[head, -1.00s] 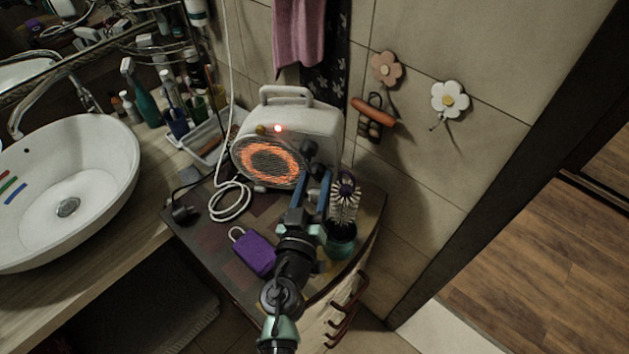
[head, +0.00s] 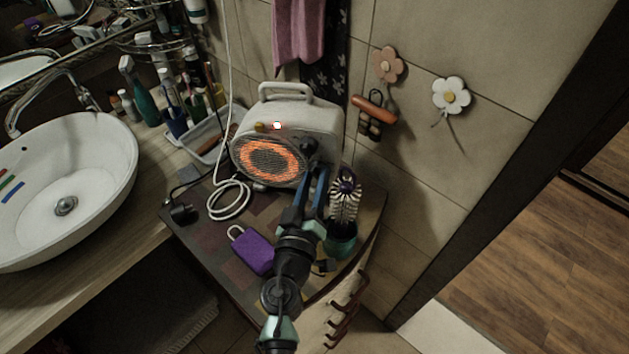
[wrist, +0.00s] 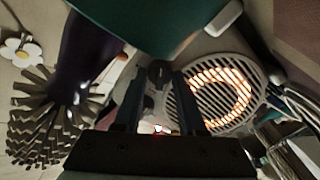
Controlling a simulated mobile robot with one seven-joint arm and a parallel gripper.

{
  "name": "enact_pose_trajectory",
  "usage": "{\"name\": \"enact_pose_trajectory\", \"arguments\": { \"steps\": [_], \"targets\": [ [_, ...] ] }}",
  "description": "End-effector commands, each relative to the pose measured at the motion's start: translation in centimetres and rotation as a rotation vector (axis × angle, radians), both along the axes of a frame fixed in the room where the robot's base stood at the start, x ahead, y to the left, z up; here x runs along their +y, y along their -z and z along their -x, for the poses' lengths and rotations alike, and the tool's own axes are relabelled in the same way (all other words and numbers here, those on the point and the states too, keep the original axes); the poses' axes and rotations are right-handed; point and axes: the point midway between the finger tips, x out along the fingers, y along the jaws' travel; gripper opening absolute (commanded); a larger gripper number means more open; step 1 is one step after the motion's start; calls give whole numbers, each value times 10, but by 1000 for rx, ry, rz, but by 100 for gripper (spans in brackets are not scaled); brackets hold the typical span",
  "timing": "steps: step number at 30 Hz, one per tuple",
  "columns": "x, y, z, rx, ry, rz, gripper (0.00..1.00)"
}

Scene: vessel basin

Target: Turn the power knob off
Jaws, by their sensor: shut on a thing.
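The white heater (head: 318,117) stands at the back of the small cabinet, its round grille (head: 270,160) glowing orange and its red light (head: 277,126) lit. It also shows in the wrist view (wrist: 222,95). A dark knob (head: 307,146) sits on the right of the heater's front. My gripper (head: 314,173) reaches to the lower right of the front. In the wrist view a black knob (wrist: 160,72) lies between the fingertips of my gripper (wrist: 160,80), which is shut on it. The fingers partly hide this knob in the head view; its marking cannot be read.
A round brush (head: 345,200) in a teal holder stands close to the right of my gripper. A purple tag-like object (head: 252,252) and a white cable (head: 230,200) lie on the cabinet top (head: 220,245). A white basin (head: 90,165) is at the left.

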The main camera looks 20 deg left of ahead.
Motion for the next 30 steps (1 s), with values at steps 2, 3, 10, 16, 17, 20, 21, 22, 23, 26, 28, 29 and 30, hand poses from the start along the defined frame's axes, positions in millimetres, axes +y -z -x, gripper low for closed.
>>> {"name": "enact_pose_trajectory", "arguments": {
  "steps": [2,3,10,16,17,20,21,22,23,26,28,29,30],
  "targets": [
    [0,2,0,-12,-1,70,0],
    [0,2,0,-18,-1,106,0],
    [0,1,0,-57,-1,323,0],
    [0,1,0,-90,-1,510,0],
    [0,1,0,-95,-1,538,0],
    [0,1,0,-111,-1,632,0],
    [0,1,0,-118,-1,671,0],
    [0,1,0,-123,-1,698,0],
    [0,1,0,-128,-1,727,0],
    [0,0,0,-144,-1,819,0],
    [0,0,0,-156,-1,885,0],
    [0,0,0,-161,-1,913,0],
    [0,0,0,-168,-1,950,0]
  ]
}}
